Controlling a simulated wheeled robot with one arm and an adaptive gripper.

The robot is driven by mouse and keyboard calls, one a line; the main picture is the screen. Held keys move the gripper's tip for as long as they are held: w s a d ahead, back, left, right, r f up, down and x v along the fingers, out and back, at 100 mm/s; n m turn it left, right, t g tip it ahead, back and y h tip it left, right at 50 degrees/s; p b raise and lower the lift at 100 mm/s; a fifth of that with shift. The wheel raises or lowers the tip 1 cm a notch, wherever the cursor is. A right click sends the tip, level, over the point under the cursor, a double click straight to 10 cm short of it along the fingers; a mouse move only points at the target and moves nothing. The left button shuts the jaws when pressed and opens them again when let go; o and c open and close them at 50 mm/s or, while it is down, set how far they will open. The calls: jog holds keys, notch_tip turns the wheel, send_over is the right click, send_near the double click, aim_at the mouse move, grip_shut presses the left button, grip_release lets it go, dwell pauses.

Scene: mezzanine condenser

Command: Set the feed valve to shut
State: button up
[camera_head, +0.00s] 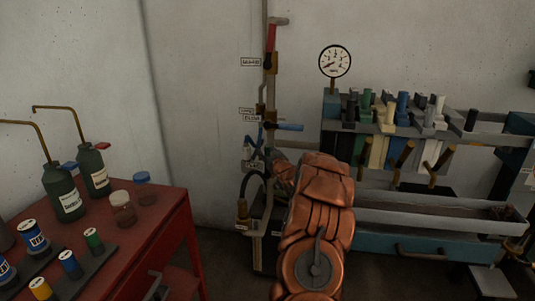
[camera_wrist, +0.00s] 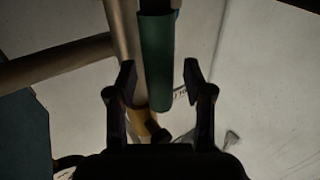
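A vertical pipe (camera_head: 262,95) on the wall carries several valves with small labels too small to read, so I cannot tell which is the feed valve. A red lever (camera_head: 271,38) stands upright at the top. A blue lever (camera_head: 290,127) points right, lower down. In the wrist view a dark green lever sleeve (camera_wrist: 156,62) hangs down, its lower end between the fingers of my gripper (camera_wrist: 159,82). The fingers are apart, with space on both sides of the sleeve. A brass fitting (camera_wrist: 140,120) shows below it. My arm hides my gripper in the head view.
A round gauge (camera_head: 334,61) stands right of the pipe. A rack of coloured handles (camera_head: 395,120) and a grey trough (camera_head: 435,215) fill the right side. A red table (camera_head: 150,230) with bottles (camera_head: 63,190) and spools stands at left. Bare wall lies between table and pipe.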

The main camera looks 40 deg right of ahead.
grip_shut()
dwell(0.7)
